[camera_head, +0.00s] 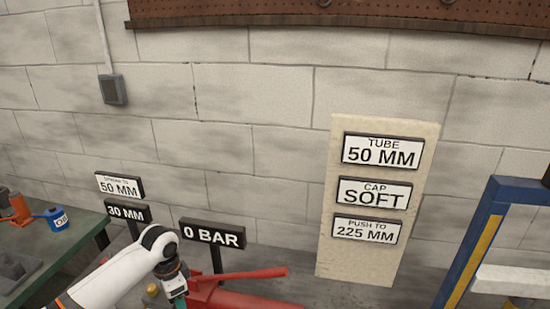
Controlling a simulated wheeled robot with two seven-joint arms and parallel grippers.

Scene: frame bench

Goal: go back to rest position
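My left arm (118,272) comes in from the lower left and bends down at a white and grey wrist. My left gripper (176,290) points down at the bottom edge, in front of the red pump. Its lower end is cut off by the frame, with a bit of teal at the bottom, so I cannot tell if it is open or shut. My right arm and gripper are not in view.
A red pump with a lever (252,274) stands close beside my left gripper. A sign reading 0 BAR (212,234) is behind it. A green bench (75,242) is at left. A label board (376,262) and blue frame (478,230) are at right.

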